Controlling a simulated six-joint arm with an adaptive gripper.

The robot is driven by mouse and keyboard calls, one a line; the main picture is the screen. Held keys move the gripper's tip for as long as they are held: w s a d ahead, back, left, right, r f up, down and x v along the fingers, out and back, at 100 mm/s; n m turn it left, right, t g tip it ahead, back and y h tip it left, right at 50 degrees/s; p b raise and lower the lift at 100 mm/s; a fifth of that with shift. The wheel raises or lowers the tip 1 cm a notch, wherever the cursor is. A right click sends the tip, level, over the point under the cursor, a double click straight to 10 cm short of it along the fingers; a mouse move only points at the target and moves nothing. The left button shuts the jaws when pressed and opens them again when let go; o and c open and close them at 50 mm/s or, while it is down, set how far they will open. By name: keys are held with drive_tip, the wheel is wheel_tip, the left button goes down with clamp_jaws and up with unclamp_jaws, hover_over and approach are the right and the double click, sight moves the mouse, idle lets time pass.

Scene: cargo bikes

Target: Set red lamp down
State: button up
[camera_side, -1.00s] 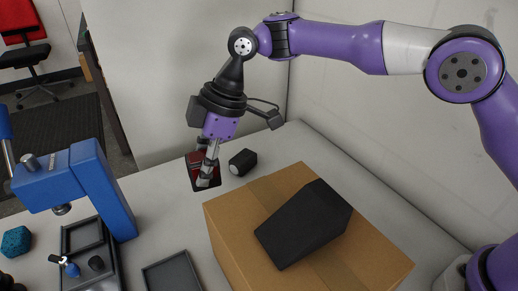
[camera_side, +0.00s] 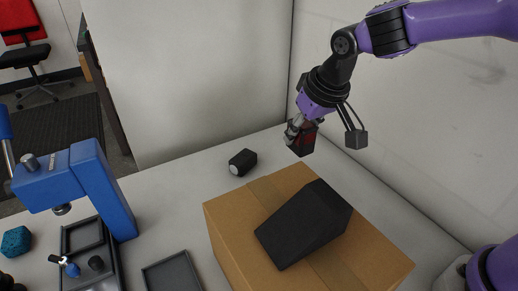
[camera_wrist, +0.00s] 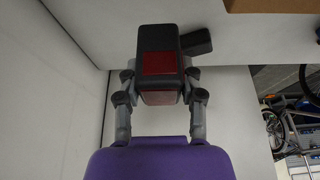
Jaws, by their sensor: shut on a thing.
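The red lamp (camera_side: 303,141), a small dark box with a red panel, is held between the fingers of my gripper (camera_side: 299,125). My gripper is shut on it, above and behind the cardboard box near the back wall in the side view. In the wrist view the lamp (camera_wrist: 160,64) shows its dark casing and red faces, with the fingers of my gripper (camera_wrist: 158,92) on both sides. The lamp appears clear of the table there; its exact height is hard to tell.
A cardboard box (camera_side: 225,236) carries a black wedge (camera_side: 305,225). A black lamp with a white face (camera_side: 243,162) lies on the table. A blue press (camera_side: 85,185), a parts tray (camera_side: 82,236) and an empty grey tray (camera_side: 172,272) stand left.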

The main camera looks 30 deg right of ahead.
drive_tip(key=w+d+f, duration=0.1)
drive_tip(key=d+f, duration=0.1)
drive_tip(key=d, duration=0.1)
drive_tip(key=w+d+f, duration=0.2)
drive_tip(key=d, duration=0.1)
drive_tip(key=w+d+f, duration=0.2)
drive_tip(key=d, duration=0.1)
drive_tip(key=shift+w+f, duration=0.15)
drive_tip(key=shift+d+f, duration=0.15)
drive_tip(key=shift+f, duration=1.95)
drive_tip(key=o, duration=1.2)
drive_tip(key=shift+f, duration=0.15)
drive_tip(key=shift+c, duration=0.2)
